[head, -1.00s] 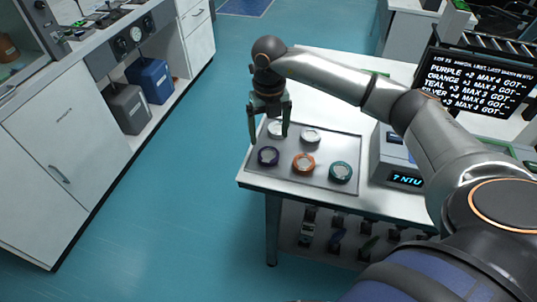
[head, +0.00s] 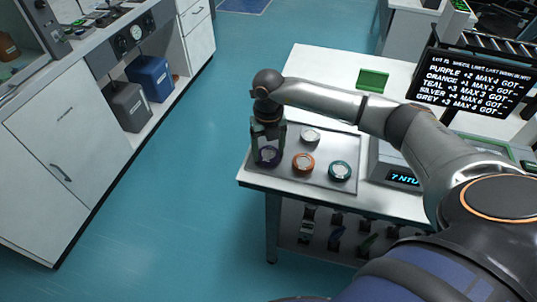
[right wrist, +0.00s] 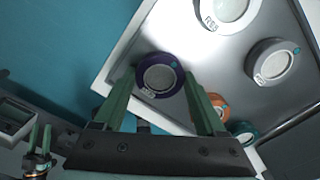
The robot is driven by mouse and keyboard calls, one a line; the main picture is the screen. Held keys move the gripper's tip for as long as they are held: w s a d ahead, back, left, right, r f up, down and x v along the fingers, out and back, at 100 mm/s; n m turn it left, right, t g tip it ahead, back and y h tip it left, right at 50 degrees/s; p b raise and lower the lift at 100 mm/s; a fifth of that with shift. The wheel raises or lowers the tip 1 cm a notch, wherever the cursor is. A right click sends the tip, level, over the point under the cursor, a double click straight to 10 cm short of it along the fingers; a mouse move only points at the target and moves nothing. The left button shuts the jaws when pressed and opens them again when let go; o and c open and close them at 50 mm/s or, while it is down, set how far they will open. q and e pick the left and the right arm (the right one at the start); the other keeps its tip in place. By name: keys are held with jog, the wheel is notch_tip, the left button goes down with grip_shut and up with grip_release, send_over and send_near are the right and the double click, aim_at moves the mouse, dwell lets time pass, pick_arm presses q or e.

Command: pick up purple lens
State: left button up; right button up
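The purple lens (head: 268,156) lies at the left front of the metal tray (head: 325,181). It is a dark purple ring with a pale centre, and also shows in the right wrist view (right wrist: 159,77). My right gripper (head: 268,158) is lowered over it, pointing down, with fingers apart on either side of the lens. In the right wrist view the lens lies between the green fingertips; I cannot tell whether they touch it. My left gripper (right wrist: 39,142) shows small at the lower left of the right wrist view, its two green fingers apart and empty.
The orange lens (head: 303,162), teal lens (head: 340,171) and a silver lens (head: 310,135) share the tray. Another pale lens (right wrist: 228,8) shows in the right wrist view. A meter (head: 402,178) reading 7 NTU stands right of the tray. A display (head: 470,80) is behind.

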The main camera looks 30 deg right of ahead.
jog(key=c, duration=0.8)
jog(key=shift+r, duration=0.1)
jog(key=shift+c, duration=0.2)
